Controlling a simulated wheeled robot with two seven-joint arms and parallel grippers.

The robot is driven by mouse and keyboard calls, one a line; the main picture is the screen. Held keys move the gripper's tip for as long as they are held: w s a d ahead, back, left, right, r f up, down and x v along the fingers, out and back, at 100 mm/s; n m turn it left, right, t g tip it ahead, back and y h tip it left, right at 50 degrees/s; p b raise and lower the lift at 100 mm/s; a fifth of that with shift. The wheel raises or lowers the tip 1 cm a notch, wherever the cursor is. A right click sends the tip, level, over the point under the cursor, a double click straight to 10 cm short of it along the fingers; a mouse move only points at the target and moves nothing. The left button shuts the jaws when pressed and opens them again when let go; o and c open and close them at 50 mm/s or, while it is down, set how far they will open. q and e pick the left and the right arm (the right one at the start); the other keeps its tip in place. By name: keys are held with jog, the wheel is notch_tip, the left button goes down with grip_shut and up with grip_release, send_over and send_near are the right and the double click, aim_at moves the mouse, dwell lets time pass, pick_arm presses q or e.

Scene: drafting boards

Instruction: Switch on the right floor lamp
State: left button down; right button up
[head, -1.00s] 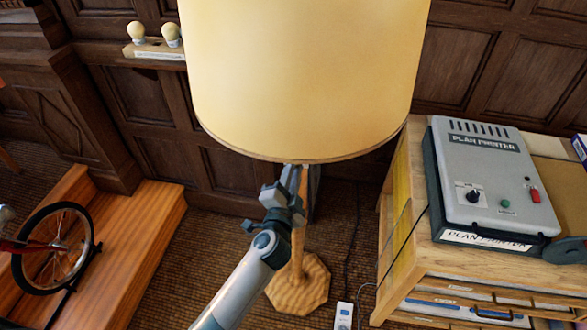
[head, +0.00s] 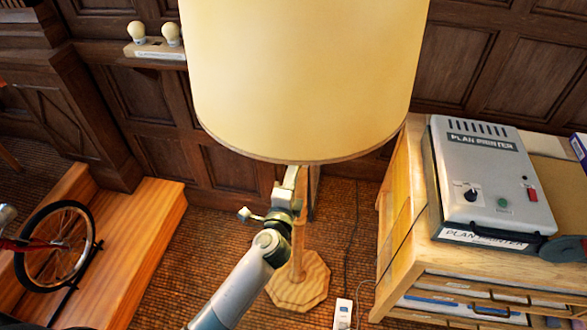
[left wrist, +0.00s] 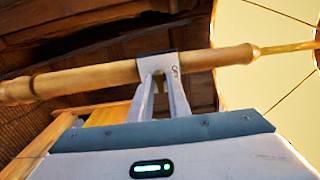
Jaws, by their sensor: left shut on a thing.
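The floor lamp's large cream shade (head: 305,80) fills the upper middle of the head view. Its wooden pole (head: 298,245) stands upright on an octagonal wooden base (head: 299,284). My left gripper (head: 290,180) is at the pole just under the shade. The inside of the shade (left wrist: 260,80) looks bright yellow. My right gripper is out of view.
A plan printer (head: 490,180) stands on a wooden drawer cabinet (head: 395,240) at the right. A wooden step (head: 135,230) and a spoked wheel (head: 55,240) are at the left. A bulb holder (head: 155,48) is on the wall ledge. A white power strip (head: 342,314) lies on the floor.

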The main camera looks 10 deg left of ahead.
pick_arm(q)
jog(key=c, duration=1.8)
grip_release()
jog(key=shift+c, duration=0.2)
jog(key=s+b, duration=0.6)
jog(key=s, duration=1.1)
jog(key=shift+s, duration=0.2)
jog(key=shift+d, duration=0.1)
